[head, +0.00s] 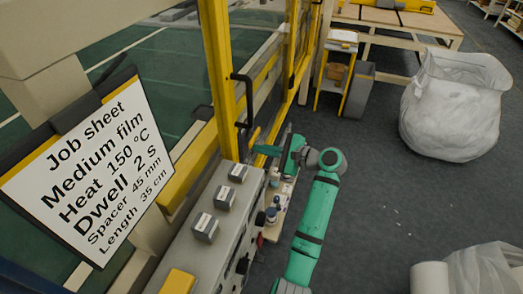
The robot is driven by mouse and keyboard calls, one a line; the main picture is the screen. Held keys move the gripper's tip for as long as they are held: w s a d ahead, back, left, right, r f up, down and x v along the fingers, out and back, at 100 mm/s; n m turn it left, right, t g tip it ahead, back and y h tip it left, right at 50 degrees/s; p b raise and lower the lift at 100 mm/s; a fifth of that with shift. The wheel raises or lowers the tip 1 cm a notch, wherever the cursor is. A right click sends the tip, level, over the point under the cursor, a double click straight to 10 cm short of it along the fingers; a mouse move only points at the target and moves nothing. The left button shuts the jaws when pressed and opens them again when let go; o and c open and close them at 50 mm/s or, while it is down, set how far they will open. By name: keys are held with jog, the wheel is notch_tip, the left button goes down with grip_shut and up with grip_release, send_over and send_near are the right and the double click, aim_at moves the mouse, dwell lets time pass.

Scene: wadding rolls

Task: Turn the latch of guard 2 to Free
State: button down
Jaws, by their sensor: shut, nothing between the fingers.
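A yellow-framed clear guard (221,80) stands at the upper middle, with a black upright handle (242,100) on its near edge. No guard number can be read, so I cannot tell which guard is guard 2. My gripper (264,150) is shut and empty. It is beside the lower part of the yellow frame, below the handle, with its fingers pointing left. Whether it touches anything there cannot be told. The latch and its markings cannot be made out; they are small or hidden near my gripper.
A job sheet board (88,165) stands at the left. A grey control panel (203,255) with several boxes lies before the guard. A trolley (336,75), a grey bin (358,92) and a large bag of white wadding (455,108) stand right. The floor between is mostly clear.

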jog(key=shift+a+r, duration=0.1)
jog(key=shift+r, duration=0.15)
jog(key=shift+a+r, duration=0.15)
jog(key=shift+a, duration=0.1)
jog(key=shift+r, duration=0.1)
dwell(0.3)
notch_tip(320, 180, down, 5)
jog(key=d, duration=0.1)
jog(key=w+r+v, duration=0.1)
jog(key=v, duration=0.8)
jog(key=shift+w+d, duration=0.2)
jog(key=shift+d, duration=0.35)
